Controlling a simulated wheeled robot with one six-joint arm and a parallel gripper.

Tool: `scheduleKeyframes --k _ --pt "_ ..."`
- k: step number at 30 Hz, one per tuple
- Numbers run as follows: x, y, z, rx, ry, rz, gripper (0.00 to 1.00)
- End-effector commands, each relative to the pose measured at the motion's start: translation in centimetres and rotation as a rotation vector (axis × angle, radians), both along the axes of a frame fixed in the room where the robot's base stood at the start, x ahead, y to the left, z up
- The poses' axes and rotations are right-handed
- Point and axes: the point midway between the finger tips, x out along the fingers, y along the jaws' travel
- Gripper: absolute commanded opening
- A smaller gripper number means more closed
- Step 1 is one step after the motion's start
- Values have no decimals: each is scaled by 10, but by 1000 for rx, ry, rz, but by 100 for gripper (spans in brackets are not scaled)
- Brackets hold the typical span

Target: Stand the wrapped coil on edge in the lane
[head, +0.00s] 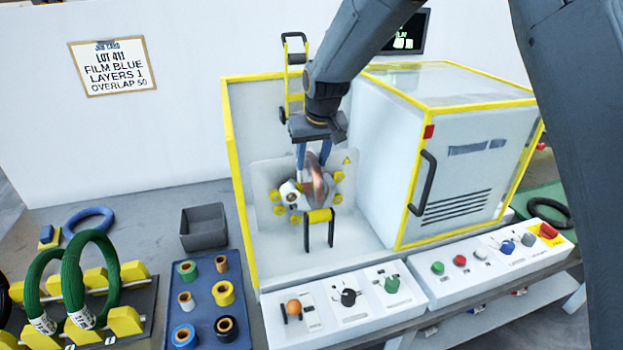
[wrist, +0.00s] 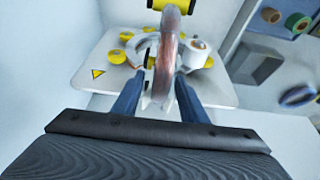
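A copper-coloured coil (head: 318,187) stands upright among the yellow rollers of the wrapping machine (head: 262,175). It also shows edge-on in the wrist view (wrist: 166,62). I cannot tell whether film covers it. My gripper (head: 314,158) is above the coil with its blue fingers pointing down. In the wrist view my gripper's fingers (wrist: 160,84) lie on either side of the coil, with gaps visible between them and it. A rack with yellow blocks (head: 128,320) stands at the lower left. Two green coils (head: 74,283) stand on edge in it, with white tags.
A blue tray of tape rolls (head: 207,310) and a grey bin (head: 203,228) stand between rack and machine. Control panels (head: 345,305) line the front. The machine's yellow-edged frame (head: 237,190) and its cabinet (head: 465,170) flank the coil. A job card (head: 112,67) reads film blue.

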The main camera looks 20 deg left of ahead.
Motion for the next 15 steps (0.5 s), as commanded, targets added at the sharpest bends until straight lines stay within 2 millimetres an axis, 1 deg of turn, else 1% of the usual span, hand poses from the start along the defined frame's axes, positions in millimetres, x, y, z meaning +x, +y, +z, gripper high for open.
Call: scheduleKeyframes --k 6,10,15 --pt "6 5 -25 -2 1 0 39" --pt "9 7 -32 -1 0 0 39" --pt "10 7 -33 -1 0 0 39"
